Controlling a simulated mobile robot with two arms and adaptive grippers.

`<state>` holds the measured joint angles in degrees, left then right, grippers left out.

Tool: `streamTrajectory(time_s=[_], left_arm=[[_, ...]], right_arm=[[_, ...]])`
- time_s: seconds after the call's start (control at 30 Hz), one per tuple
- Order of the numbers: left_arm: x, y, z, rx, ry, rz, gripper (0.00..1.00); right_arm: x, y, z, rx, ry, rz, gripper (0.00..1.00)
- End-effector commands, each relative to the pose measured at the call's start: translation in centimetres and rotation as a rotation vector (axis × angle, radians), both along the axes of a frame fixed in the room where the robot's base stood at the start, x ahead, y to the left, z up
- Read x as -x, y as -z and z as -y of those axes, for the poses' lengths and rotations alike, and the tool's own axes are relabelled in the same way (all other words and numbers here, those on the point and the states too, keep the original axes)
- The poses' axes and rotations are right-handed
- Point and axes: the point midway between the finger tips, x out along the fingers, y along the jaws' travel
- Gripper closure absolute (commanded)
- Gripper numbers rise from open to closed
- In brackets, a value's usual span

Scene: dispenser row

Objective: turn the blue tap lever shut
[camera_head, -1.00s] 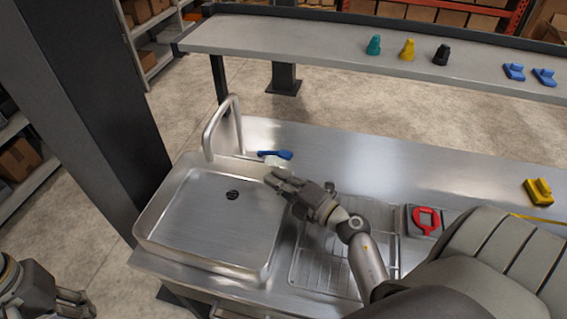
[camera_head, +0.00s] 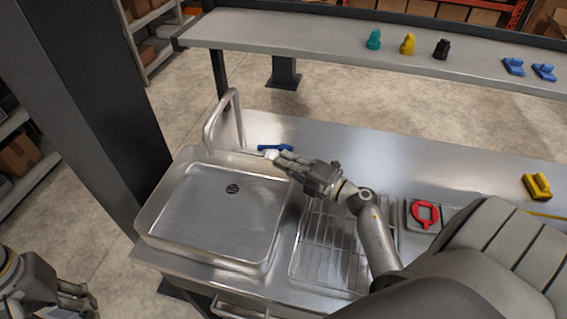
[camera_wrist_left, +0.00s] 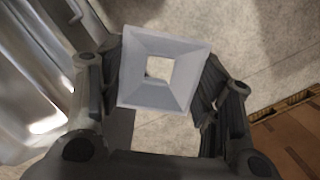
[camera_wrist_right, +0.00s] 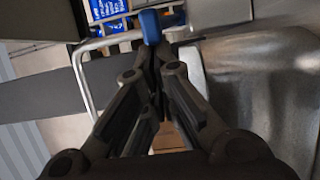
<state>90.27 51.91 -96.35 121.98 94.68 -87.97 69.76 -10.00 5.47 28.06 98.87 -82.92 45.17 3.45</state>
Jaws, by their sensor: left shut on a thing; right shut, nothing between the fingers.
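The blue tap lever (camera_head: 275,148) sits on a pale base beside the sink's spout (camera_head: 211,125), at the sink's back right corner. In the right wrist view the lever (camera_wrist_right: 151,27) is just beyond my fingertips. My right gripper (camera_head: 281,160) is shut and empty, its tips close in front of the lever; I cannot tell whether they touch it. It also shows in the right wrist view (camera_wrist_right: 157,62). My left gripper (camera_head: 88,298) is low at the left; in its wrist view it (camera_wrist_left: 160,85) is shut on a pale, square, hollow piece (camera_wrist_left: 182,92).
The empty sink (camera_head: 190,215) lies left of my right arm, with a wire rack (camera_head: 315,240) under that arm. A red ring piece (camera_head: 425,214) and a yellow block (camera_head: 537,187) stand to the right. A back shelf (camera_head: 300,37) holds small coloured parts.

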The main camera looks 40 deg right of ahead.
Motion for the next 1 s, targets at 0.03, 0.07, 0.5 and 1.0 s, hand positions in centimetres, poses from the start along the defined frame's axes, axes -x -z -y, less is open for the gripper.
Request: streamTrajectory(time_s=[0.03,0.07,0.5,1.0], left_arm=[[0.0,0.4,0.0,0.000,0.000,0.000,0.57],[0.0,0.5,0.0,0.000,0.000,0.000,0.57],[0.0,0.5,0.0,0.000,0.000,0.000,0.57],[0.0,0.5,0.0,0.000,0.000,0.000,0.57]], right_arm=[[-0.1,0.2,0.4,0.005,-0.023,-0.002,1.00],[-0.1,0.2,0.6,0.005,-0.033,-0.003,1.00],[-0.3,0.0,1.9,-0.001,-0.045,-0.001,1.00],[3.8,0.1,3.4,0.002,-0.044,-0.005,1.00]])
